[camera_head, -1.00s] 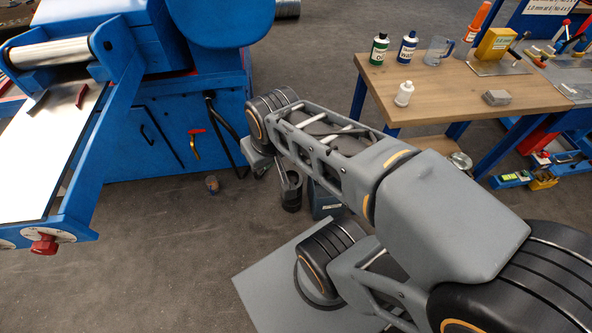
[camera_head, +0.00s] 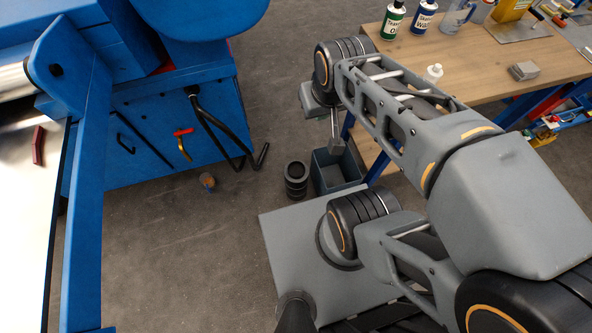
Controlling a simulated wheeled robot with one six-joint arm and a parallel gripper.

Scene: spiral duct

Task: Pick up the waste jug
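A clear jug with a handle (camera_head: 457,17) stands at the back of the wooden workbench, cut by the top edge of the view. It carries no readable label, so I cannot confirm that it is the waste jug. It looks upright. My arm crosses the right half of the view, folded over my base. The end of the arm, where my gripper (camera_head: 337,147) seems to be, hangs above a grey-blue bin, left of and well away from the jug. Its fingers are too small and hidden to judge.
The wooden workbench (camera_head: 553,54) also holds a green-labelled bottle (camera_head: 392,20), a blue-labelled bottle (camera_head: 423,20), a white bottle (camera_head: 433,73) and a grey block (camera_head: 524,71). A bin (camera_head: 336,176) and black cylinder (camera_head: 296,181) stand on the floor. A blue machine (camera_head: 150,130) fills the left.

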